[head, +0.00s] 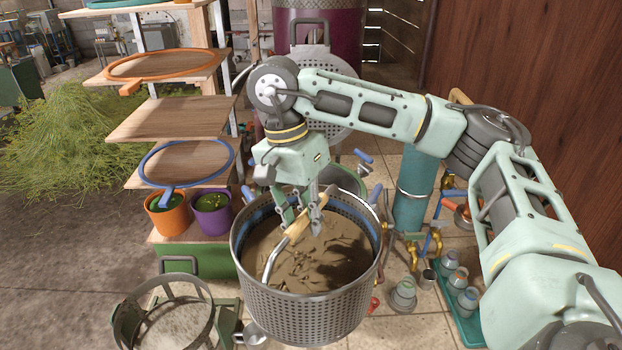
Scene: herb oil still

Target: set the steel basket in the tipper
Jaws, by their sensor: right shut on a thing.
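The steel basket (300,312) is a perforated round bucket in the lower middle, upright and holding brown, damp-looking plant matter. Its curved bail handle has a wooden grip (297,232). My right gripper (300,215) points down over the basket with its fingers shut on that wooden grip. The basket seems to hang from the handle, but its underside is hidden. A round metal ring on a green frame, seemingly the tipper (120,326), stands at the lower left, empty and left of the basket. My left gripper is not in view.
Stepped wooden shelves (165,118) with an orange hoop and a blue hoop stand at the left, near an orange pot (168,216) and a purple pot (212,214). A teal tray (462,325) with jars lies at the right. A teal cylinder (412,195) stands behind.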

